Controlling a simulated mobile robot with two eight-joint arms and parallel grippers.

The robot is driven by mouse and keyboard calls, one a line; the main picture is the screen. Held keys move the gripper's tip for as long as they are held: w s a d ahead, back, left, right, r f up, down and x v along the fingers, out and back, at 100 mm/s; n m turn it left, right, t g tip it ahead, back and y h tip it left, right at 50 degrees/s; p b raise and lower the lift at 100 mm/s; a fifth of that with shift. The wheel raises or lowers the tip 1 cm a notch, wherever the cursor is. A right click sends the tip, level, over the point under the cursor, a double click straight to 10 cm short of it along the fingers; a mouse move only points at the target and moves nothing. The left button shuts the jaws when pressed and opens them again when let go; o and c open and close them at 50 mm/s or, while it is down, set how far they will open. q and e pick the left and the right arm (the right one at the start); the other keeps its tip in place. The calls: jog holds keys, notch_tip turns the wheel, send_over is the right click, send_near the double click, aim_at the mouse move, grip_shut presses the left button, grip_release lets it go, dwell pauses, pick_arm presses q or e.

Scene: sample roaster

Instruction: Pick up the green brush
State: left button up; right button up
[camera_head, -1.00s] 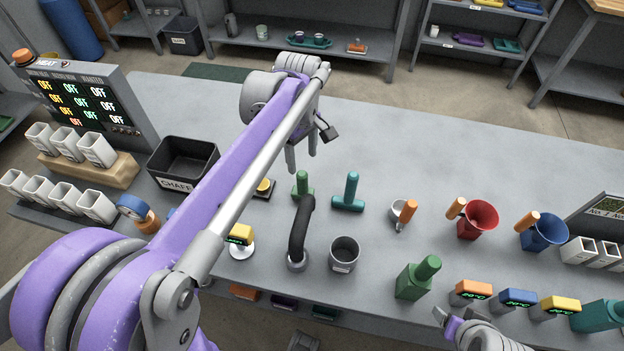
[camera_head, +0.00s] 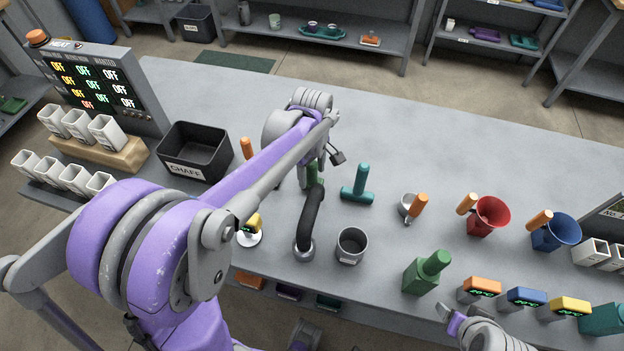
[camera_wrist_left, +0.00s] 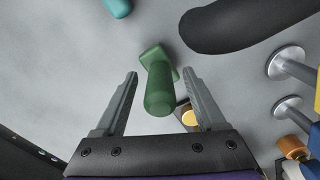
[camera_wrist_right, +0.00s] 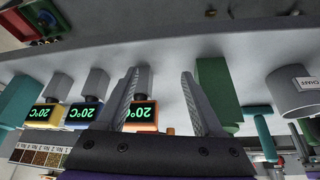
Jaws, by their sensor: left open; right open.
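The green brush (camera_wrist_left: 159,88) stands on the table between the open fingers of my left gripper (camera_wrist_left: 160,98), with its handle toward the wrist camera; no finger visibly touches it. In the head view the brush (camera_head: 315,173) is mostly hidden behind my left gripper (camera_head: 311,176) and the black hose. My right gripper (camera_wrist_right: 163,90) is open and empty at the front right edge of the table; it also shows at the bottom of the head view (camera_head: 447,314).
A black hose (camera_head: 311,212) rises right beside the green brush. A teal brush (camera_head: 358,186) stands to its right, a grey cup (camera_head: 352,246) in front. A black chaff bin (camera_head: 194,151) is to the left. The table's back right is clear.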

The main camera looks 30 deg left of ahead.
pick_arm(q)
grip_shut()
dwell(0.3)
jog(key=shift+r, duration=0.1)
